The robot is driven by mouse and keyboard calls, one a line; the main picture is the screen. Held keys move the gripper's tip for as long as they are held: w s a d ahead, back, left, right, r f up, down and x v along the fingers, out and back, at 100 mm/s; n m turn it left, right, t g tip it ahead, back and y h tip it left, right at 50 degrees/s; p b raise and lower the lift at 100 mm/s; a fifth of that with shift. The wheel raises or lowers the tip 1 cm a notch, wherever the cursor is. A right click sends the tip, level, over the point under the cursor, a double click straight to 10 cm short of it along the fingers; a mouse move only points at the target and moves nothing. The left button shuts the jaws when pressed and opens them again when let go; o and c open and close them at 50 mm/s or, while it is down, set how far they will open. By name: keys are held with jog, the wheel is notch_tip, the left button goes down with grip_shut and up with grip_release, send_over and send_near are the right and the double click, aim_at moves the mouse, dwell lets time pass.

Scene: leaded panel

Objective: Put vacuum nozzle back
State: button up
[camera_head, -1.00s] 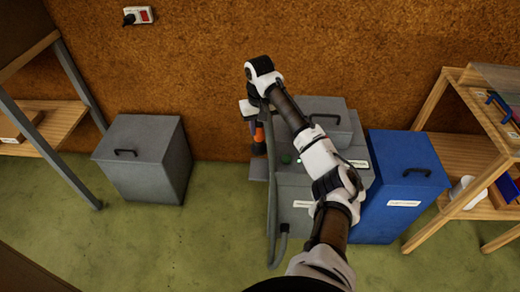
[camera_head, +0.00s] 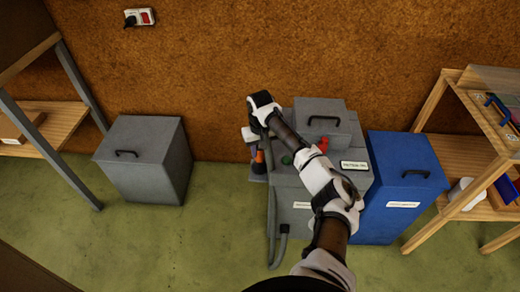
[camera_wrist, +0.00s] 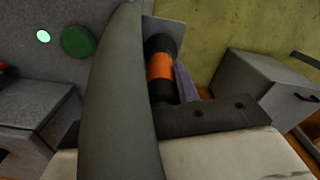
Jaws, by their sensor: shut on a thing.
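The vacuum nozzle, dark with an orange band (camera_head: 260,157), is upright at the left side of the grey vacuum unit (camera_head: 293,205). Its orange band also shows in the wrist view (camera_wrist: 160,67). My gripper (camera_wrist: 175,85) is shut on the nozzle; the fingers are mostly hidden behind the grey hose (camera_wrist: 118,100). In the head view the hose (camera_head: 271,215) hangs down the unit's left front. A small grey ledge (camera_head: 257,176) juts from the unit's left side just below the nozzle. I cannot tell whether the nozzle touches it.
A blue bin (camera_head: 400,185) stands right of the unit and a grey lidded bin (camera_head: 150,165) to the left. A wooden shelf (camera_head: 460,150) is at the right. Green floor between the grey bin and unit is clear.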

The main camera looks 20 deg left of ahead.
jog(key=o, duration=1)
jog(key=shift+f, duration=0.1)
jog(key=shift+o, duration=0.2)
notch_tip(320, 180, up, 12)
jog(key=shift+r+b, duration=0.15)
jog(key=shift+b, duration=0.55)
